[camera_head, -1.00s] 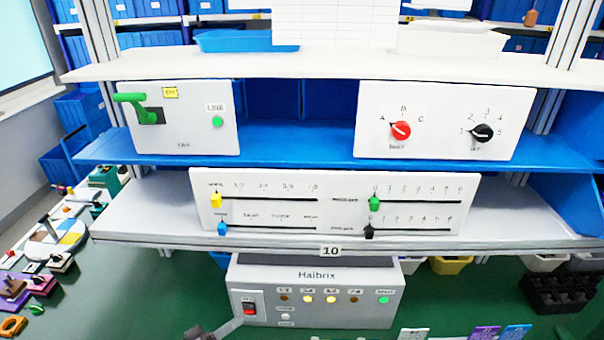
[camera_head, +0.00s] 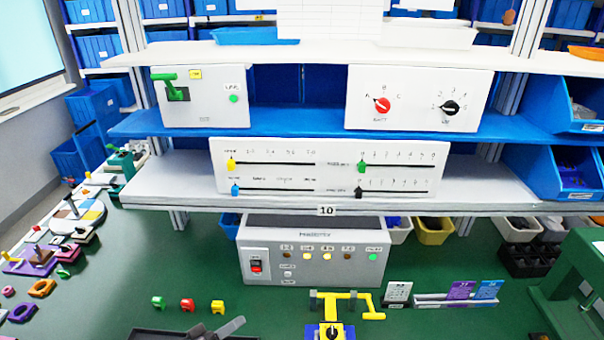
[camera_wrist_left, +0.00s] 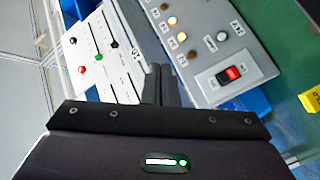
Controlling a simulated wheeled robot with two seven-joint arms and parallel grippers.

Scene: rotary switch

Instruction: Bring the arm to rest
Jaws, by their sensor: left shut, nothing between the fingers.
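My left gripper (camera_head: 238,323) pokes in at the bottom edge of the head view, below and in front of the grey control box (camera_head: 315,255). In the left wrist view its two dark fingers (camera_wrist_left: 160,84) are together with nothing between them. The white panel (camera_head: 418,98) with a red rotary knob (camera_head: 382,105) and a black rotary knob (camera_head: 450,108) stands on the blue shelf, well above and apart from the gripper. The red knob's pointer leans to the upper left. My right gripper is not in view.
A slider panel (camera_head: 325,168) stands on the middle shelf (camera_head: 150,185). Several small coloured blocks (camera_head: 187,305) and a yellow-handled device (camera_head: 345,302) sit on the green table (camera_head: 190,260).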

